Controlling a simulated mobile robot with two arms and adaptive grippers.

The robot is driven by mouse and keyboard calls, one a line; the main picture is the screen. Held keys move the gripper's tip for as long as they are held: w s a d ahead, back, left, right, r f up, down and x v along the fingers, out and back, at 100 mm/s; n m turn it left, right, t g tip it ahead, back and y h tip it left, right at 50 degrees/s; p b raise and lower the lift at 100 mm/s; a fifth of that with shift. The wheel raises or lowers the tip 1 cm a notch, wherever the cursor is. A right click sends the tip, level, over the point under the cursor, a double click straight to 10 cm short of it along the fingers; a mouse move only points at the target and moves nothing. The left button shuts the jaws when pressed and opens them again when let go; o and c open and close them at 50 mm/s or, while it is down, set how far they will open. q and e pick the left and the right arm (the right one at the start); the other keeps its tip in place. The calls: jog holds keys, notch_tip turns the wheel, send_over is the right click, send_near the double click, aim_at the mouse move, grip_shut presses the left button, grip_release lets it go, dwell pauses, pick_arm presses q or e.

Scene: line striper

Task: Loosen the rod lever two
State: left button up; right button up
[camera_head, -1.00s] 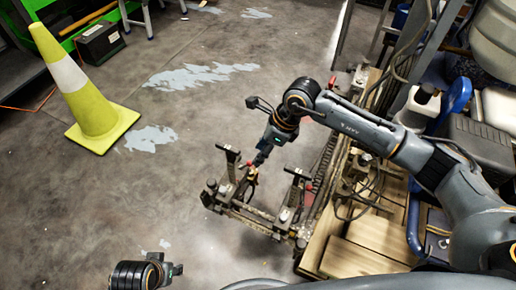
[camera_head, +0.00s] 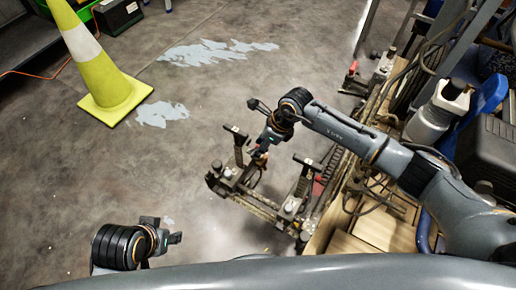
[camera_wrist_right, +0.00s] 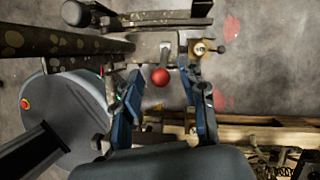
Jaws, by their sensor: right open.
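The line striper's dark metal frame (camera_head: 258,208) stands on the floor left of a wooden pallet, with two upright black-topped posts. A red ball knob (camera_wrist_right: 160,77), apparently a lever's end, sits between the two blue fingers of my right gripper (camera_wrist_right: 163,106) in the right wrist view. The fingers are apart, with gaps on both sides of the knob. In the head view my right gripper (camera_head: 261,150) points down between the posts and hides part of the frame. I cannot tell which knob is lever two. My left gripper (camera_head: 166,238) is low at the left, away from the frame; its jaws are unclear.
A yellow cone (camera_head: 108,82) stands on the floor at upper left. The wooden pallet (camera_head: 372,232) with cables lies right of the frame. A white bottle (camera_head: 436,112) and dark cases crowd the right side. The floor between cone and frame is clear.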

jog(key=shift+x, duration=0.8)
grip_shut()
jog(key=shift+d, duration=0.1)
